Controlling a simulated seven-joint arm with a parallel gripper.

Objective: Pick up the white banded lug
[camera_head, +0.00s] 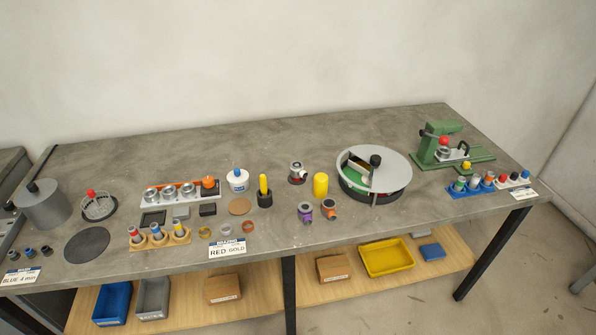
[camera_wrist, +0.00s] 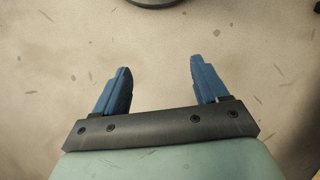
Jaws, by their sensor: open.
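My gripper (camera_wrist: 160,78) shows in the wrist view with its two blue fingers wide apart and nothing between them. It is over a bare, pale speckled surface. My gripper does not show in the head view. Near the table's middle, a grey lug with a pale band (camera_head: 297,171) stands on a dark base; it may be the white banded lug, but its band is too small to be sure. A purple banded lug (camera_head: 305,212) and an orange banded lug (camera_head: 328,208) are in front of it.
A yellow cylinder (camera_head: 320,185) stands just right of the pale-banded lug, and a round lidded turntable (camera_head: 400,170) farther right. A yellow-handled tool (camera_head: 264,190) stands left. Small racks with lugs (camera_head: 470,188) are at far right. A dark round edge (camera_wrist: 155,3) shows atop the wrist view.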

